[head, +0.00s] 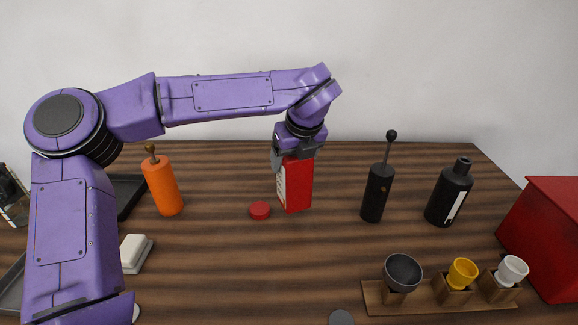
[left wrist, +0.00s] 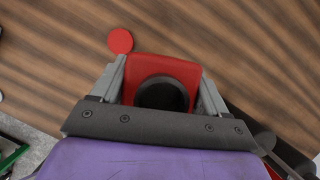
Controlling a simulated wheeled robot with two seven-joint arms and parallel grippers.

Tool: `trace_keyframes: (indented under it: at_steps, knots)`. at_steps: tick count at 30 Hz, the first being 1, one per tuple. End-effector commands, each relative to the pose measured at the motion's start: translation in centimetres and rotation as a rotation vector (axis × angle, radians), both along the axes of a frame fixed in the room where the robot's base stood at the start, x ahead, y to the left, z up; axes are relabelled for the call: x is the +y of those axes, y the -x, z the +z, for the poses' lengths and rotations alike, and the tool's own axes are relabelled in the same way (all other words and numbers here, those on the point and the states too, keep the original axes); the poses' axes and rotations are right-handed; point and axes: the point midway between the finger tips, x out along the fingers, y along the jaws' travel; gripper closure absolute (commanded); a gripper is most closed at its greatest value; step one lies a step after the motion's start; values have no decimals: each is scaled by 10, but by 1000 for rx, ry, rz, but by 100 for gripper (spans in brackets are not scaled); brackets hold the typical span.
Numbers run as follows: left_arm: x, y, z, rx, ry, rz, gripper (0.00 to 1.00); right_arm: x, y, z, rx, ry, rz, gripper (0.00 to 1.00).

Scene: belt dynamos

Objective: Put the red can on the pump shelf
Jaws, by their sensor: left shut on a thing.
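The red can (head: 297,187) is a boxy red container with a pale label on its left side. My left gripper (head: 297,155) has come down over its top from above and is shut on it. The can is close to upright; I cannot tell whether its base touches the table. In the left wrist view the red can (left wrist: 165,68), with a round black cap, sits between the fingers of the left gripper (left wrist: 162,85). I cannot make out a pump shelf. My right gripper is not in view.
A red disc (head: 260,211) lies left of the can. An orange bottle (head: 162,186) stands farther left, black bottles (head: 376,193) (head: 450,195) to the right. A wooden rack (head: 430,301) holds cups, near a red box (head: 545,235). Black trays (head: 128,193) lie left.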

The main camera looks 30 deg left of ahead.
Motion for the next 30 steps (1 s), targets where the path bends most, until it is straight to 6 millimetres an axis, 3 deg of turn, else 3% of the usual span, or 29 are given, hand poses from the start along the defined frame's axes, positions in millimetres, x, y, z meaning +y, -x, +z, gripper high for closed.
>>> trace_keyframes:
  at_steps: [4, 9, 19, 20, 21, 30]
  knots:
    - [3, -10, -13, 2, 0, -1, 90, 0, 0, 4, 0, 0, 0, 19]
    - [4, -8, -41, 0, 0, 1, 90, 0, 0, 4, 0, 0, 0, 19]
    - [4, -9, -46, -2, 0, 1, 90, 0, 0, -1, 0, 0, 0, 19]
    - [4, -8, -45, -1, -1, 1, 16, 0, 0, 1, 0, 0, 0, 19]
    - [4, -8, -45, -1, -1, 1, 3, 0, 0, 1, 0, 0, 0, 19]
    - [4, -8, -38, -1, -1, 1, 0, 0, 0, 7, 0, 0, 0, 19]
